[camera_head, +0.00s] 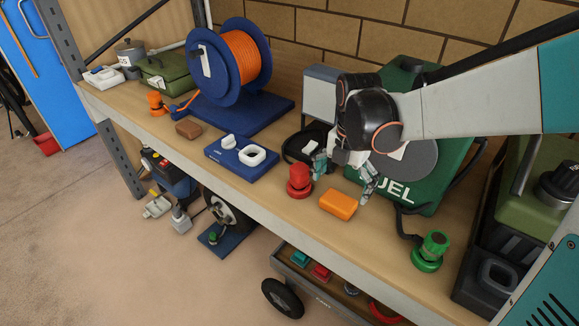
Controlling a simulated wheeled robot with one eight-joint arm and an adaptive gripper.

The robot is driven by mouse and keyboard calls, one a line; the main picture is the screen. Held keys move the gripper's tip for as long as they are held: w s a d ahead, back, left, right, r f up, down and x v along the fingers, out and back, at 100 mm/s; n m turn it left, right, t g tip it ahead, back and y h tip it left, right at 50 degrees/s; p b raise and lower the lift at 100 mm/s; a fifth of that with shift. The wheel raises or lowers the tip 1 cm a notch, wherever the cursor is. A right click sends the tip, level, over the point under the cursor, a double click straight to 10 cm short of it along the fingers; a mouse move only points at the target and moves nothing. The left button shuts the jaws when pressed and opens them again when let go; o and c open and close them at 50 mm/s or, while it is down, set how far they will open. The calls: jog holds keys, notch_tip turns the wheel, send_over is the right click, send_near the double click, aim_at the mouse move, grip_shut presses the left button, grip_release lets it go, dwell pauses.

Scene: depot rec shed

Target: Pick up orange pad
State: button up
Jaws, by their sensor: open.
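The orange pad (338,204) is a small rounded block lying flat on the wooden workbench (215,160), near its front edge. My gripper (342,181) reaches in from the right and hangs just behind and above the pad. Its fingers are spread apart, one to the left of the pad's far side and one to the right. The gripper is open and holds nothing. Whether a fingertip touches the pad or the bench cannot be told from this view.
A red knob-like fitting (299,181) stands close left of the pad. A green fuel container (412,190) stands behind the gripper. A green fitting (430,251) is to the right. A blue tray (236,165) and orange cable reel (238,60) are left.

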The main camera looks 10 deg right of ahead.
aim_at(339, 199)
jog(key=shift+w+f+b, duration=0.15)
jog(key=shift+f+b, duration=1.25)
jog(key=shift+f, duration=1.8)
jog(key=c, duration=1.1)
